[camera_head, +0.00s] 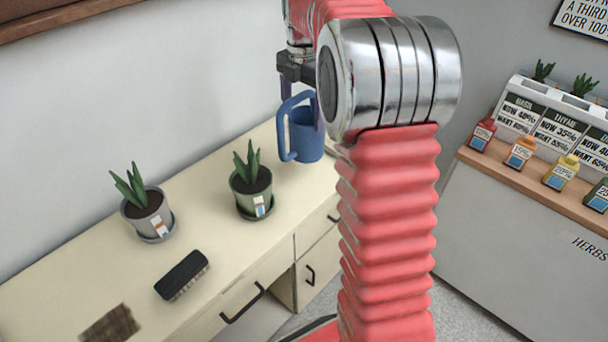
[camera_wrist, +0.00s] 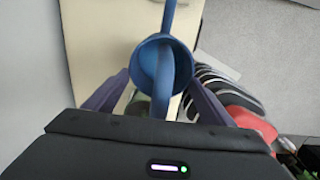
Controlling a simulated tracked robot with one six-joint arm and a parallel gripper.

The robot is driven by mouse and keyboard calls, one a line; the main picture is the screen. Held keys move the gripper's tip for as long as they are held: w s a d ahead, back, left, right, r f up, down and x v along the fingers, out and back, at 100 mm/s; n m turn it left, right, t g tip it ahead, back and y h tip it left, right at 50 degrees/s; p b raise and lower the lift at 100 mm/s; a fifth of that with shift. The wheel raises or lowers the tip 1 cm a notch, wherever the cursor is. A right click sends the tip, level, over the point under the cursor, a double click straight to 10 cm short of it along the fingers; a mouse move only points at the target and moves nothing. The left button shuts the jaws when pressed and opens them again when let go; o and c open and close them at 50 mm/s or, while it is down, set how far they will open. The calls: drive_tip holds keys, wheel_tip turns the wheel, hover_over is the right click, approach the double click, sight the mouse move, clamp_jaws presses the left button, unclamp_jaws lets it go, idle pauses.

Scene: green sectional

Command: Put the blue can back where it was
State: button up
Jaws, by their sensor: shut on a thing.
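The blue can (camera_head: 306,135) is upright at the far right end of the cream counter (camera_head: 230,280). Its top is partly hidden by my arm. My gripper (camera_head: 302,100) is above it, shut on its top handle. In the wrist view the blue can (camera_wrist: 149,62) is between the two purple fingers of my gripper (camera_wrist: 160,98), with its round opening facing the camera. I cannot tell whether its base touches the counter or hangs just above it.
A green-potted plant (camera_head: 252,188) stands just left of the can. At right, a herb display (camera_head: 555,130) and several colored bottles stand on another counter.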

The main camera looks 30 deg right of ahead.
sight(303, 142)
drive_tip(key=shift+f, duration=3.1)
drive_tip(key=shift+f, duration=1.85)
drive_tip(key=o, duration=1.2)
drive_tip(key=shift+f, duration=0.15)
drive_tip(key=shift+c, duration=0.2)
